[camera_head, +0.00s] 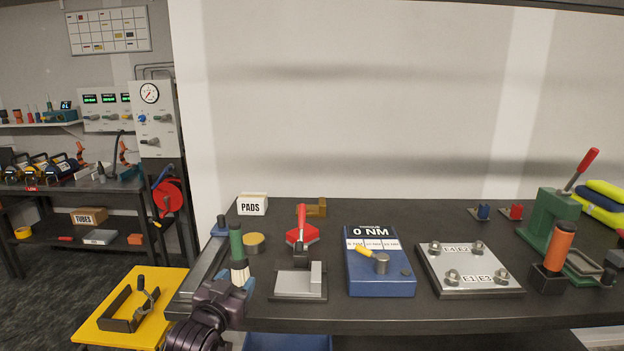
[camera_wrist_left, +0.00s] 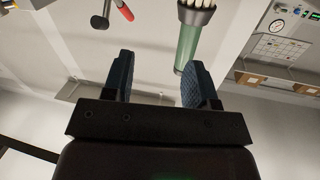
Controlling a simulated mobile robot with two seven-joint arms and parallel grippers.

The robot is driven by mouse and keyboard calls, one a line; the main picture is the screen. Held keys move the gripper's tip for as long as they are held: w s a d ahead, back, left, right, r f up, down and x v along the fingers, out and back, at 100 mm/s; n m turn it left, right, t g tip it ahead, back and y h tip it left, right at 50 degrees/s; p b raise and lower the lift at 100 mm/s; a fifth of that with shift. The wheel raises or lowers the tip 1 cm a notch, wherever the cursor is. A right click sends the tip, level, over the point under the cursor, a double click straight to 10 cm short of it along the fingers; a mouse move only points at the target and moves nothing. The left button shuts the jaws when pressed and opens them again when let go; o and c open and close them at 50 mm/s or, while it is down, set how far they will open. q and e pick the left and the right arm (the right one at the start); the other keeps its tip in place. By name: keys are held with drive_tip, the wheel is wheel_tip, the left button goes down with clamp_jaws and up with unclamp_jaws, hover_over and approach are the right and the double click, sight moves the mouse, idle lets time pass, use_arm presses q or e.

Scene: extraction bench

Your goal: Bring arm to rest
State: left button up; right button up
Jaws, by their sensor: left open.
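My left arm comes in at the bottom left of the head view. Its gripper (camera_head: 230,286) is at the bench's front left edge, low in front of a green-handled brush (camera_head: 237,245). In the left wrist view the two blue fingers (camera_wrist_left: 160,78) stand wide apart, with nothing held between them. The brush (camera_wrist_left: 189,42) shows beyond the fingertips, its pale bristles toward the top of that picture; it appears apart from the fingers. The wrist picture looks upside down. My right gripper is not in view.
On the dark bench (camera_head: 335,310) stand a red-handled clamp (camera_head: 301,237), a blue torque meter (camera_head: 380,285), a bolted metal plate (camera_head: 467,268) and a green lever press (camera_head: 552,220). A yellow table (camera_head: 98,325) is at the lower left. Space above the bench looks clear.

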use_arm(q)
drive_tip(key=s+a+f+n+g+y, duration=0.1)
drive_tip(key=s+a+f+g, duration=0.1)
drive_tip(key=s+f, duration=0.6)
drive_tip(key=s+a+f+n+g+y, duration=0.1)
drive_tip(key=s+a+f, duration=0.4)
drive_tip(key=s, duration=0.9)
drive_tip(key=s+a+f+n+g+y, duration=0.1)
drive_tip(key=s+a+f+g+y, duration=0.1)
drive_tip(key=s+f, duration=0.9)
drive_tip(key=shift+s+a+f+g, duration=0.3)
drive_tip(key=shift+a+f+g, duration=0.2)
drive_tip(key=shift+a, duration=0.7)
